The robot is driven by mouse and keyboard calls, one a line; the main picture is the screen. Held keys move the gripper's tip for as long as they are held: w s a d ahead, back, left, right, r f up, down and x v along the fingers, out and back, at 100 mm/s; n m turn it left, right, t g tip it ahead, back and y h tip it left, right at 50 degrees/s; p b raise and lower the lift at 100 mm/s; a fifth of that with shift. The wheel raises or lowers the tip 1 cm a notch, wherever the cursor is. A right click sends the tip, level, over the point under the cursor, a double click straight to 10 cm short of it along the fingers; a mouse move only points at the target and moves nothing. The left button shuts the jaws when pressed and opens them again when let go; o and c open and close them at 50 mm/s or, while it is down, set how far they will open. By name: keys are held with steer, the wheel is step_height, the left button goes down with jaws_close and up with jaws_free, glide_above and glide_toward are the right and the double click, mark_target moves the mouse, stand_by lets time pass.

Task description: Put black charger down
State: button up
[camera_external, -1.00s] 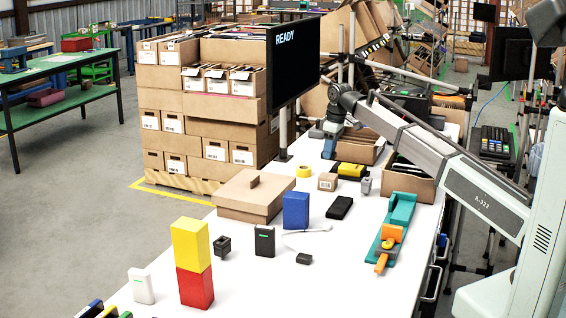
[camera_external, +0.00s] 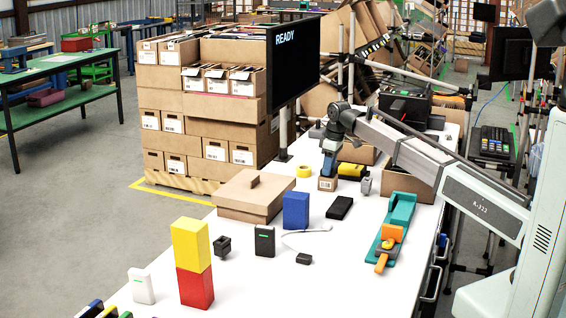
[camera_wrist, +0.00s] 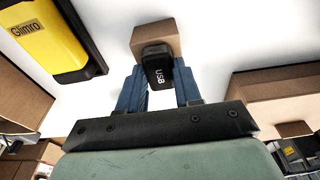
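A black charger (camera_wrist: 157,66) marked "USB" is between the two blue fingers of my gripper (camera_wrist: 160,78) in the wrist view. The fingers lie close against its sides, and the charger looks held. A small cardboard box (camera_wrist: 155,35) shows right beyond the charger. In the external view my gripper (camera_external: 329,165) points down over the same small box (camera_external: 327,184) near the far part of the white table. The charger cannot be made out clearly there. Whether it touches the box is unclear.
A yellow and black item (camera_external: 351,170) lies just right of my gripper, with a small grey item (camera_external: 366,186) near it. Yellow tape (camera_external: 304,171) is to the left. A black case (camera_external: 339,208) and blue block (camera_external: 296,210) stand nearer. An open carton is at the right.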

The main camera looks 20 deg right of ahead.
mark_target(334, 170)
steer(key=o, duration=0.4)
steer(key=r, duration=0.4)
steer(key=s+d+r, duration=0.1)
steer(key=r, duration=0.7)
steer(key=shift+s+d+r, duration=0.1)
steer(key=shift+s+d, duration=0.05)
